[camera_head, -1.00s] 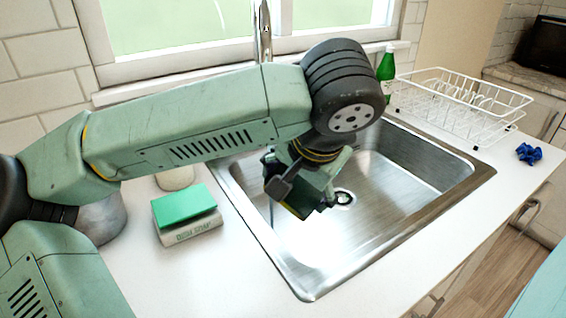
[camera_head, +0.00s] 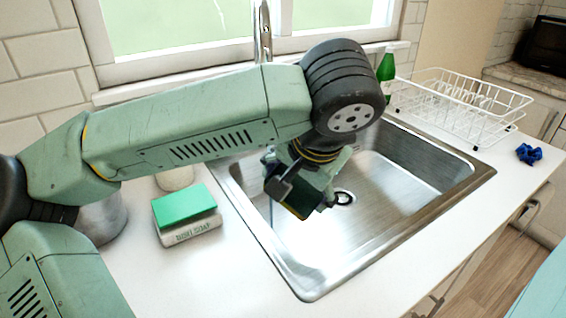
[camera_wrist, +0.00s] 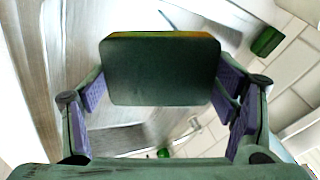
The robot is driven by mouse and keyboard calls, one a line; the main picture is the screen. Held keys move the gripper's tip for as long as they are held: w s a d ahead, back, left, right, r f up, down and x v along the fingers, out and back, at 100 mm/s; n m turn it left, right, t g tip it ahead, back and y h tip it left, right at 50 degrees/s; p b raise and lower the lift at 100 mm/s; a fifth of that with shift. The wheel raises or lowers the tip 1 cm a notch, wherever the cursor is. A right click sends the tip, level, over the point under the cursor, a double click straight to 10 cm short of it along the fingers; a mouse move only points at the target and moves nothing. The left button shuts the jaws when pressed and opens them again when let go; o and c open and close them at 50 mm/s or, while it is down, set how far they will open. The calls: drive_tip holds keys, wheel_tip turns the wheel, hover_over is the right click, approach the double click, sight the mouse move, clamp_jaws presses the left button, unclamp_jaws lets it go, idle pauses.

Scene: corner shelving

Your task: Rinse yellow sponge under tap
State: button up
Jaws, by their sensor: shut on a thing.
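The yellow sponge (camera_wrist: 160,72) is between the fingers of my gripper (camera_head: 300,188). In the wrist view its dark green face is towards the camera, with a thin yellow strip along the top edge. In the head view the sponge (camera_head: 299,206) looks dark in shadow. My gripper is shut on it and points down over the left part of the steel sink (camera_head: 390,215). The tap (camera_head: 264,35) shows only its upper part in front of the window; my arm hides the rest. I cannot tell whether water runs.
A green sponge (camera_head: 184,204) lies on a pale dish soap block (camera_head: 190,231) left of the sink. A green bottle (camera_head: 386,66) and a white dish rack (camera_head: 465,105) stand behind and right. A crumpled blue cloth (camera_head: 529,154) lies on the right counter. The front counter is clear.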

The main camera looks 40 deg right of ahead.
sight(300, 196)
drive_tip(key=shift+s+a+r+p, duration=0.25)
drive_tip(key=shift+s+r+p, duration=0.25)
drive_tip(key=shift+s+r, duration=0.15)
drive_tip(key=shift+s+a+r+p, duration=0.25)
drive_tip(key=shift+s+r+p, duration=0.25)
drive_tip(key=shift+s+r, duration=0.15)
drive_tip(key=shift+s+a+r+p, duration=0.25)
drive_tip(key=shift+s+r+p, duration=0.3)
drive_tip(key=shift+s, duration=0.1)
drive_tip(key=shift+s+a+r, duration=0.15)
drive_tip(key=shift+s, duration=0.25)
